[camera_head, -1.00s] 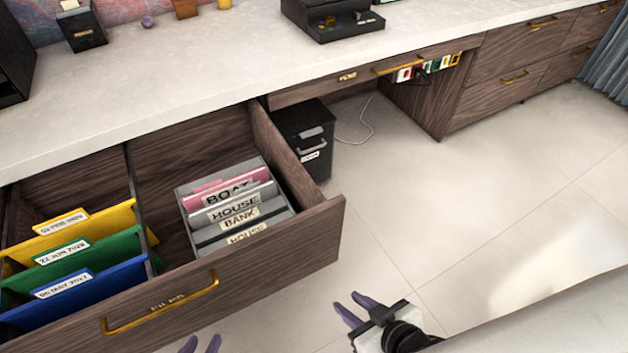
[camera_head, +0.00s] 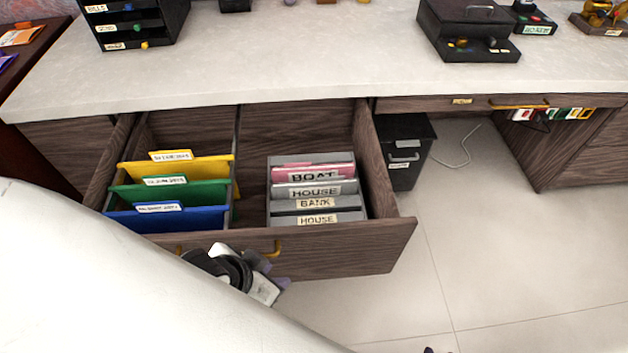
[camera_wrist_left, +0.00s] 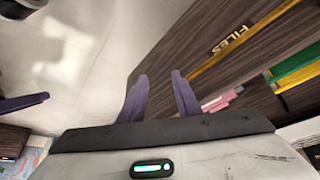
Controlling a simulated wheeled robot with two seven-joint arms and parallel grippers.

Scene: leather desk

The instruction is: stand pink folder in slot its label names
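The pink folder (camera_head: 312,166) stands in a grey slotted file box (camera_head: 362,207) in the right compartment of the open drawer. It is at the back, by a label reading BOAT. Labels in front read HOUSE, BANK and HOUSE; I cannot tell which one is the folder's own. Its lower part is hidden. In the left wrist view a pink edge (camera_wrist_left: 218,103) shows beyond the right finger. My left gripper (camera_head: 274,273) is outside the drawer front near its handle, apart from the folder; its fingers are open and empty (camera_wrist_left: 160,80). Only a purple tip of my right gripper (camera_head: 430,350) shows.
Yellow (camera_head: 200,169), green (camera_head: 190,192) and blue (camera_head: 185,218) hanging folders fill the left compartment. The drawer front (camera_head: 350,252) stands between my left gripper and the box. A black bin (camera_head: 403,150) stands right of the drawer. The floor at right is clear.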

